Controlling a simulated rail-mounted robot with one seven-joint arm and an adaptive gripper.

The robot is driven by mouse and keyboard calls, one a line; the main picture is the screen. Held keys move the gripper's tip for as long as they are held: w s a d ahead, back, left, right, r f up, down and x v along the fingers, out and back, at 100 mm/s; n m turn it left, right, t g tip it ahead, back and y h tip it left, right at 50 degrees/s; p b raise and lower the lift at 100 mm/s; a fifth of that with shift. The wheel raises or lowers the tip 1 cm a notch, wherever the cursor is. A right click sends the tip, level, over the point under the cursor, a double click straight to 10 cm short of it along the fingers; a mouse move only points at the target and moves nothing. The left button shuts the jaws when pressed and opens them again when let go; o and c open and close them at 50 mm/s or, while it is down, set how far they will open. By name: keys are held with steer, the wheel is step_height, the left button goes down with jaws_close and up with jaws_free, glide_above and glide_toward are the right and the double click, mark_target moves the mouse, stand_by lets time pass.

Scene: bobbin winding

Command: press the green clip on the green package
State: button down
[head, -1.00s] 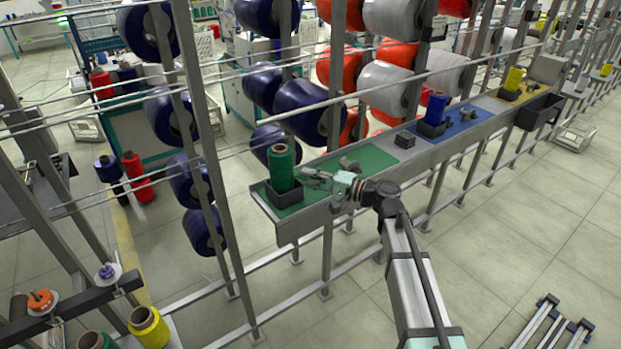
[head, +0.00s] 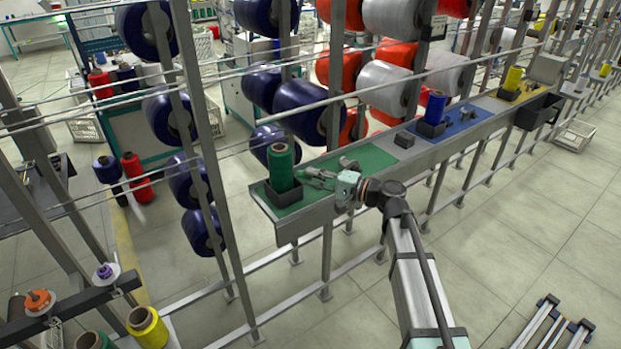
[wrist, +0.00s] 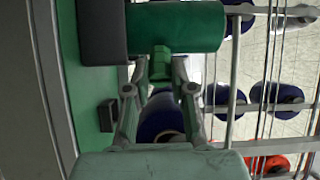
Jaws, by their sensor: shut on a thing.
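The green package (head: 281,168) is an upright green spool standing in a black holder (head: 284,194) at the near left end of the rail. In the wrist view the package (wrist: 176,27) lies sideways across the top, with its holder (wrist: 101,30) to the left. My gripper (head: 305,176) is beside the package, on its right. In the wrist view my gripper (wrist: 160,78) is shut on the small green clip (wrist: 159,60). The clip's far end meets the package's side; whether it presses in cannot be told.
The green mat (head: 366,158) carries a small dark part (head: 348,164) just behind my gripper. Farther along stand a blue spool (head: 436,108) and a yellow spool (head: 513,78) in holders. Metal posts and large blue bobbins (head: 300,105) rise close behind the rail.

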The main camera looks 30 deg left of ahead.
steer(key=shift+w+d+b, duration=0.15)
steer(key=shift+w+d, duration=0.15)
steer(key=shift+d, duration=0.4)
steer(key=shift+w+d+b, duration=0.15)
steer(key=shift+w+d, duration=0.15)
steer(key=shift+d, duration=0.45)
steer(key=shift+w+d+b, duration=0.15)
steer(key=shift+w+d, duration=0.15)
steer(key=shift+d, duration=0.4)
